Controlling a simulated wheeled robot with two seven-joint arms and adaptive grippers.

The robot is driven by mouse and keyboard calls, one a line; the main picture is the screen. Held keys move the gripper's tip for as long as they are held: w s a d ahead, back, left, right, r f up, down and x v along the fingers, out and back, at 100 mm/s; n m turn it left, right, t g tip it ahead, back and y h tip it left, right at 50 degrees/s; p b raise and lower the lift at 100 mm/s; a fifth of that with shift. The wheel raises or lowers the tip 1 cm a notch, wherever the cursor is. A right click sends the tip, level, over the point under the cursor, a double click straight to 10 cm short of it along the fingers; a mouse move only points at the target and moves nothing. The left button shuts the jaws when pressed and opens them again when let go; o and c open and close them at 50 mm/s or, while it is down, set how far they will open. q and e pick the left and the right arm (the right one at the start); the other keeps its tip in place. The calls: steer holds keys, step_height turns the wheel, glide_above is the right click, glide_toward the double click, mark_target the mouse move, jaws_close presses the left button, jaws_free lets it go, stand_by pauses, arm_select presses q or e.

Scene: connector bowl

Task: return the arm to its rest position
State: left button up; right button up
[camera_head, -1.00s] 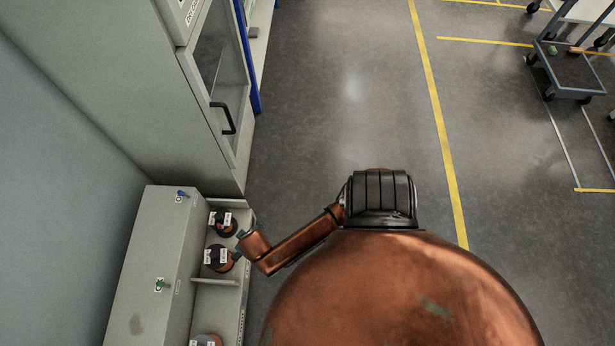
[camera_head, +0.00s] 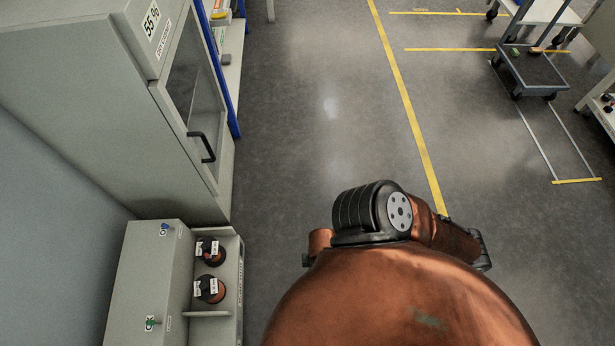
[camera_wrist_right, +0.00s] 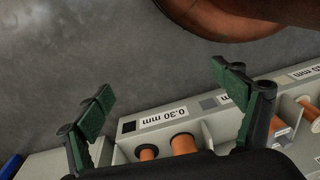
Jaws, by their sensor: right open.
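My right gripper shows in the right wrist view (camera_wrist_right: 165,112), with its two green-padded fingers spread wide apart and nothing between them. Beyond the fingers are the grey floor and a grey bin unit with orange spools. In the head view, part of my copper-coloured arm (camera_head: 445,238) and its black joint lie over the floor at the lower middle and right, clear of the furniture. Neither gripper's fingers show in the head view. My left gripper is not seen.
A grey box unit (camera_head: 150,275) with spools (camera_head: 210,289) beside it stands at lower left. A grey cabinet (camera_head: 95,105) with a black-handled glass door stands behind it. The middle floor is open.

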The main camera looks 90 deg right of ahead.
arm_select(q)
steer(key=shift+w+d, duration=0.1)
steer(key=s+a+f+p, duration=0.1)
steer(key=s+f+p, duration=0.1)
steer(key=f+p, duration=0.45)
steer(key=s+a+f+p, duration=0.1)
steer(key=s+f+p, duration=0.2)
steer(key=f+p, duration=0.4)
arm_select(e)
steer(key=s+d+f, duration=0.1)
steer(key=s+f, duration=0.1)
steer(key=f, duration=0.4)
steer(key=s+d+f, duration=0.1)
steer(key=s+f, duration=0.2)
steer(key=f, duration=0.3)
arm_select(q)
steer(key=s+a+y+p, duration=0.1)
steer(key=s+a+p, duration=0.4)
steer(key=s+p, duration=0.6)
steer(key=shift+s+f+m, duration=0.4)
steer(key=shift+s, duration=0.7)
arm_select(e)
steer(key=s+d+f+h, duration=0.1)
steer(key=s+d, duration=0.4)
steer(key=s, duration=0.8)
steer(key=shift+f+n, duration=0.3)
steer(key=shift+f, duration=0.4)
